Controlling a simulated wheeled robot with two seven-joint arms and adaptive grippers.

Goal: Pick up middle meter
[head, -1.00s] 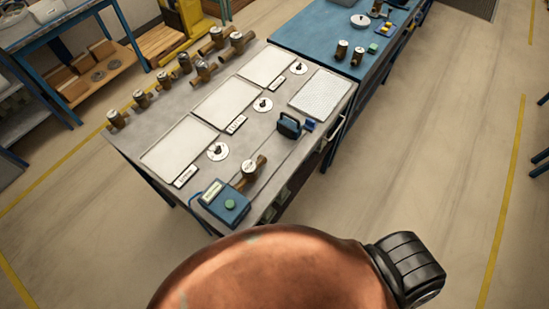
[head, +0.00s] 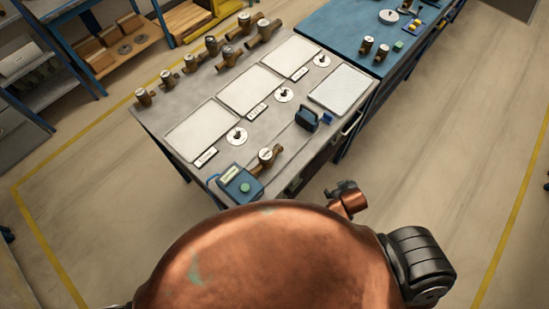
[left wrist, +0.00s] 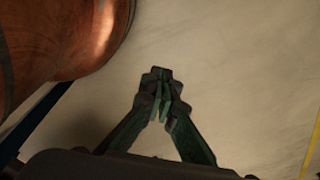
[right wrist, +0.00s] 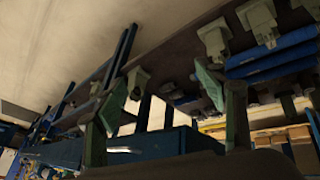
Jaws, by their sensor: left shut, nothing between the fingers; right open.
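Several brass meters with pale round tops stand along the back edge of the grey bench (head: 185,120) in the head view. One of them, near the row's middle, is the meter (head: 212,46); I cannot tell for certain which one is the middle meter. Another meter (head: 265,157) sits at the near edge, beside a blue-green device. My right gripper (head: 343,188) shows small beyond my copper-coloured body, off the bench's near side, apart from all meters. In the right wrist view its fingers (right wrist: 163,97) are spread and empty. My left gripper (left wrist: 161,88) is shut and empty over bare floor.
The bench also holds pale trays (head: 250,90), round white discs, a dark blue-handled block (head: 307,118) and the blue-green device (head: 240,186). A blue bench (head: 350,35) adjoins at the upper right. Shelves with boxes (head: 90,58) stand at the left. Floor at right is clear.

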